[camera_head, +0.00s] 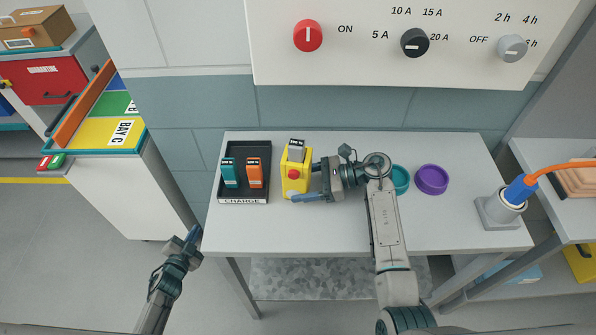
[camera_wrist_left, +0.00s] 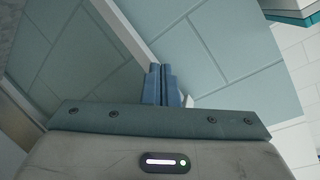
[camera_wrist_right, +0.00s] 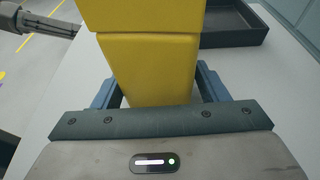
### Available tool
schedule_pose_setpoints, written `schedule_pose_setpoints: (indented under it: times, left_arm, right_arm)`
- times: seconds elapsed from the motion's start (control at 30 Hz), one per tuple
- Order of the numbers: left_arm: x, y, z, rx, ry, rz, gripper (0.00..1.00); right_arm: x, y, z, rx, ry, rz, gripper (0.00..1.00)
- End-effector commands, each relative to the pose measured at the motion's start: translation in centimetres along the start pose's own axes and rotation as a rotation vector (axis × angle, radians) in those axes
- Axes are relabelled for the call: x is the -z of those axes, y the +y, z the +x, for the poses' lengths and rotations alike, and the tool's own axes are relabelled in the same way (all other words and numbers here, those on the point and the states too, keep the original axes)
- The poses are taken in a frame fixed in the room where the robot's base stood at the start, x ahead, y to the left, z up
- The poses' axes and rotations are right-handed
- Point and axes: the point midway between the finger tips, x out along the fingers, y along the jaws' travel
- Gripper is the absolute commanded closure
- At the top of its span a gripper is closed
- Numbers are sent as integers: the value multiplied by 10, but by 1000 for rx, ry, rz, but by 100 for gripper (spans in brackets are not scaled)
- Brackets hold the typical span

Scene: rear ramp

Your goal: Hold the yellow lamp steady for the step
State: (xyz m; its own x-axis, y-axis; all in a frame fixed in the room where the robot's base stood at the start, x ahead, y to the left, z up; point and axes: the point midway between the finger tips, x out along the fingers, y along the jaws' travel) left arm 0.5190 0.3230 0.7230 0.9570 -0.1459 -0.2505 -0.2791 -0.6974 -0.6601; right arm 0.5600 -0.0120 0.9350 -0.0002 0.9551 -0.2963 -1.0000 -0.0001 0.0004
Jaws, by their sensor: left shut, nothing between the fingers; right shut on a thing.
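The yellow lamp (camera_head: 294,177) stands upright on the white table (camera_head: 330,235), with a red button on its front and a grey block with a pale label at its top. My right gripper (camera_head: 309,180) is shut on the lamp from the right, one finger showing in front of its base. In the right wrist view the lamp (camera_wrist_right: 150,62) fills the space between the fingers of my right gripper (camera_wrist_right: 158,92). My left gripper (camera_head: 193,236) is shut and empty, left of the table. Its fingers (camera_wrist_left: 160,84) are together in the left wrist view.
A black charge tray (camera_head: 244,192) holding a teal block (camera_head: 229,173) and an orange block (camera_head: 254,173) sits left of the lamp. A teal cup (camera_head: 400,179), a purple cup (camera_head: 431,180) and a grey socket with a blue plug (camera_head: 520,190) are to the right. A control panel (camera_head: 360,60) hangs above.

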Motion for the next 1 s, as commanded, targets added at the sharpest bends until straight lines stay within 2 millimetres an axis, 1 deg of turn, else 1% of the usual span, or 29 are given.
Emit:
schedule_pose_setpoints:
  times: [0.03,0.07,0.1,0.17,0.2,0.27,0.3,0.37,0.4,0.47,0.5,0.57,0.6,0.63,0.67,0.7,0.8,0.9,1.0]
  left_arm:
    - [21,-16,6,16,57,42,100]
    - [33,-25,9,24,92,69,100]
    - [49,-36,12,35,137,104,100]
    - [75,-51,16,51,205,159,100]
    - [92,-61,17,61,252,197,100]
    - [118,-76,18,77,321,256,100]
    - [136,-85,17,88,368,298,100]
    - [163,-98,15,103,437,362,100]
    - [181,-106,12,112,484,407,100]
    - [209,-118,7,128,555,477,100]
    - [227,-125,2,138,603,527,100]
    - [254,-134,-6,151,673,605,100]
    - [272,-138,-13,159,721,661,100]
    - [286,-137,-20,165,758,708,100]
    - [298,-132,-28,170,792,757,100]
    - [310,-119,-39,175,833,821,100]
    - [331,-80,-65,192,906,971,100]
    - [350,-48,-90,216,971,1119,100]
    - [365,-22,-113,239,1025,1254,100]
  right_arm:
    - [0,0,0,0,0,0,50]
    - [0,0,0,0,0,0,53]
    - [0,0,0,0,0,0,55]
    - [0,0,0,0,0,0,55]
    - [0,0,0,0,0,0,55]
    - [0,0,0,0,0,0,55]
    - [0,0,0,0,0,0,55]
    - [0,0,0,0,-1,0,55]
    - [0,0,0,0,-1,0,55]
    - [0,0,0,0,-1,0,55]
    - [-1,0,0,0,-1,0,55]
    - [-1,0,0,0,-1,-1,55]
    - [-1,0,0,0,-1,-1,55]
    - [-1,0,0,0,-1,-1,55]
    - [-1,0,0,0,-1,-1,55]
    - [-1,0,0,0,-1,-1,55]
    - [-1,0,0,1,-1,-1,55]
    - [-1,0,0,0,-1,-1,55]
    - [-1,0,0,0,-1,-1,55]
